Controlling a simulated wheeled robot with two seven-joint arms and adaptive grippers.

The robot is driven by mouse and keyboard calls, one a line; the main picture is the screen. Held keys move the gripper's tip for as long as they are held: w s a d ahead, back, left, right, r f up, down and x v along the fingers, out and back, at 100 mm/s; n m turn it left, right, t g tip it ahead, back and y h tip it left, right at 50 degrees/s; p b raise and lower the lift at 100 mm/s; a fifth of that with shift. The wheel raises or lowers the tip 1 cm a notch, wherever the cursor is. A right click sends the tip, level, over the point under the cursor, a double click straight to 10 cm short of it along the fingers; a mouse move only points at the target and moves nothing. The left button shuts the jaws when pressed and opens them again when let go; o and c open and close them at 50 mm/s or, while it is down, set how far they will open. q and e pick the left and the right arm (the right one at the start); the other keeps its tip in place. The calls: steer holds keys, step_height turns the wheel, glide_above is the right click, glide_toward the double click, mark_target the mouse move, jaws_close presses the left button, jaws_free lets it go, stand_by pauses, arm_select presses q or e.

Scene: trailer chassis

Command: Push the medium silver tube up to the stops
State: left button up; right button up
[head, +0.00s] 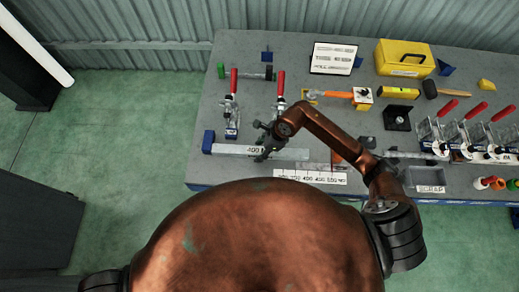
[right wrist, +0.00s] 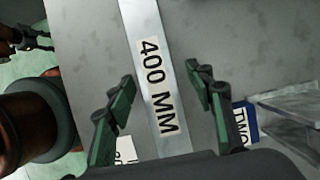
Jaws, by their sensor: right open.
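A flat-sided silver tube (head: 294,154) lies lengthwise near the front left of the grey table; its label reads 400 MM in the right wrist view (right wrist: 158,95). A blue stop block (head: 208,141) stands at the tube's left end; I cannot tell whether they touch. My right gripper (head: 266,141) is over the middle of the tube. In the right wrist view its green-padded fingers (right wrist: 158,88) are open, one on each side of the tube, with gaps.
Behind the tube stand two red-handled clamps (head: 231,105) (head: 280,90), one on a blue-labelled base. More clamps (head: 470,130), a scrap bin (head: 428,180) and a yellow toolbox (head: 404,57) are to the right.

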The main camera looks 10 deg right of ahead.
steer(key=shift+r, duration=0.1)
steer(key=v, duration=1.1)
steer(key=shift+r, duration=0.4)
steer(key=shift+s+d, duration=0.1)
steer(key=shift+d, duration=0.05)
